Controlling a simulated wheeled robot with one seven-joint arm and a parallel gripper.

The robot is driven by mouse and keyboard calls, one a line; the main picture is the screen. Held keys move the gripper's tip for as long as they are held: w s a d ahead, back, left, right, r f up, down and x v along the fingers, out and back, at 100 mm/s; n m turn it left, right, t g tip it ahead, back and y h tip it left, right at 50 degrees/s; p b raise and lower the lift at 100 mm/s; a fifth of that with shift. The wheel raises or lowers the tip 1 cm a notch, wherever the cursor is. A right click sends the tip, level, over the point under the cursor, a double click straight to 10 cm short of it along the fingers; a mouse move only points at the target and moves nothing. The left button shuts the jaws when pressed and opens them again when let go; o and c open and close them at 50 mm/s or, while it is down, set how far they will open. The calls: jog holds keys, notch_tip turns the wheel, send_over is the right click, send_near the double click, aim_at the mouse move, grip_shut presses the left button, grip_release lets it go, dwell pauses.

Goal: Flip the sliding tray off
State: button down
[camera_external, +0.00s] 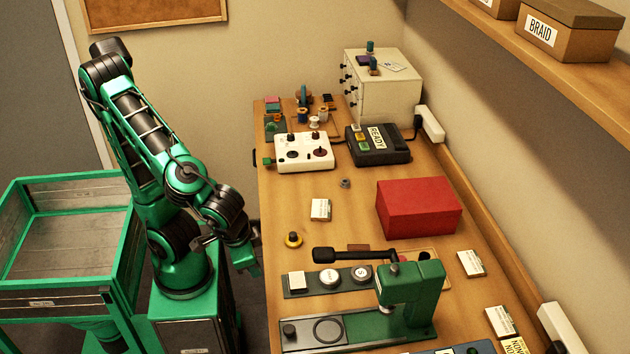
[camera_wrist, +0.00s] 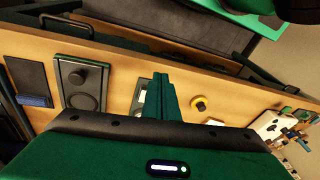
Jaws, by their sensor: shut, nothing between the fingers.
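A dark flat plate (camera_external: 355,323) with a round ring and a small black knob (camera_external: 289,330) extends left from the base of a green press (camera_external: 412,285); it looks like the sliding tray. In the wrist view the plate (camera_wrist: 81,105) lies left of my gripper, with its knob and ring visible. The press has a black lever (camera_external: 345,255) pointing left. My gripper (camera_external: 257,269) hangs beside the table's left edge, apart from the tray. Its fingers (camera_wrist: 160,85) are together and empty.
A strip with a white block and two round buttons (camera_external: 329,277) lies behind the tray. A yellow-ringed black button (camera_external: 293,239), a red box (camera_external: 418,206), a white control box (camera_external: 304,152) and a black READY box (camera_external: 378,144) stand farther back. The tabletop near the small card (camera_external: 320,209) is mostly clear.

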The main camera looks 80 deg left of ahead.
jog(key=s+d+r+n+t, duration=0.2)
jog(key=s+d+n, duration=0.1)
jog(key=d+n, duration=0.3)
jog(key=s+d+r+n+t+y, duration=0.1)
jog(key=s+d+r+n+t, duration=0.1)
jog(key=d+n, duration=0.5)
jog(key=d, duration=0.3)
jog(key=shift+s+d, duration=0.15)
jog(key=shift+s, duration=0.25)
jog(key=shift+r, duration=0.1)
jog(key=shift+w+a+f, duration=0.35)
jog(key=shift+w+f, duration=1.1)
jog(key=shift+f, duration=0.05)
jog(key=shift+w+a+f, duration=0.4)
jog(key=shift+w+f, duration=1.1)
jog(key=shift+w+a+f, duration=0.35)
jog(key=shift+w+f, duration=1.1)
jog(key=shift+f, duration=0.05)
jog(key=shift+w, duration=0.1)
